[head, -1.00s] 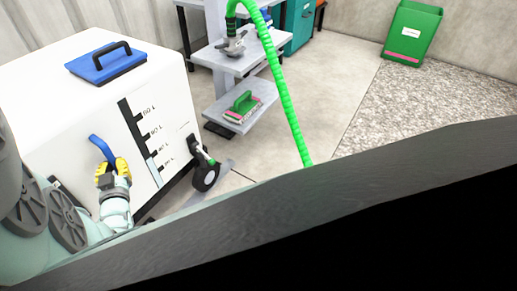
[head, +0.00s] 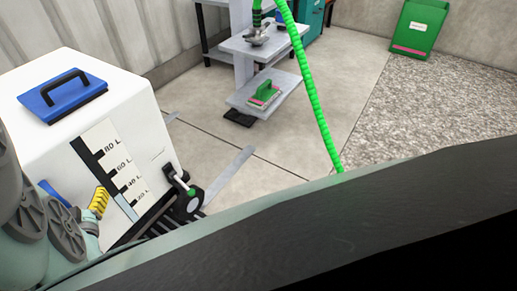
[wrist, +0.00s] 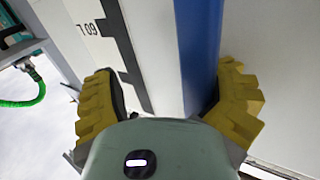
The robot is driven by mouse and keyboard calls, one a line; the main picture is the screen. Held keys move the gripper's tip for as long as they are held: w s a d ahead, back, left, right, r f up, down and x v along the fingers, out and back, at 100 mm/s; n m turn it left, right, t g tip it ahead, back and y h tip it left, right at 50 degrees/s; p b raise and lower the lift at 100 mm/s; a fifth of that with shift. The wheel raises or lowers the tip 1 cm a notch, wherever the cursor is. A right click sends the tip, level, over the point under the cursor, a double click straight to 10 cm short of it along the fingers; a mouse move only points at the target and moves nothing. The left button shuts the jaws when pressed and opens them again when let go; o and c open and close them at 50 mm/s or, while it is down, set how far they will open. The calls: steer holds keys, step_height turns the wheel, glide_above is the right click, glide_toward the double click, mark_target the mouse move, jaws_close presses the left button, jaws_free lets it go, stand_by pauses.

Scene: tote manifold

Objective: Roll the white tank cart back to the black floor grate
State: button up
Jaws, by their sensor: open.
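The white tank cart (head: 140,105) stands at the left in the head view, with a level scale on its side and a small dark wheel (head: 188,205) at its lower corner. Black slats of the floor grate (head: 160,222) show beneath and beside that lower edge; the cart and my arm hide the rest. My gripper (head: 98,203) is at the cart's side by its blue handle (head: 52,192). In the wrist view, the yellow fingers of my gripper (wrist: 168,95) are spread, with the upright blue handle (wrist: 198,60) between them, nearer the right finger.
A blue float with a black grip (head: 65,97) lies on the cart's top. A grey shelf stand (head: 262,95) holds a green-handled brush (head: 265,93). A green hose (head: 315,95) hangs down. A green bin (head: 418,28) stands by gravel (head: 430,105). Open floor lies between.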

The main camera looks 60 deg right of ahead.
mark_target(99, 184)
steer(key=shift+o, duration=0.6)
steer(key=shift+s+d+r+m+h, duration=0.2)
steer(key=shift+d+h, duration=0.1)
steer(key=shift+d, duration=0.3)
steer(key=shift+s+d+r+m+h, duration=0.1)
steer(key=shift+d+r+m+h, duration=0.15)
steer(key=shift+d, duration=0.35)
steer(key=shift+o, duration=1)
steer(key=shift+d, duration=0.9)
steer(key=shift+c, duration=0.2)
steer(key=shift+d+r, duration=0.1)
steer(key=shift+d, duration=0.45)
steer(key=c, duration=0.3)
steer(key=v, duration=1.2)
steer(key=shift+s+d, duration=0.15)
steer(key=shift+d, duration=0.15)
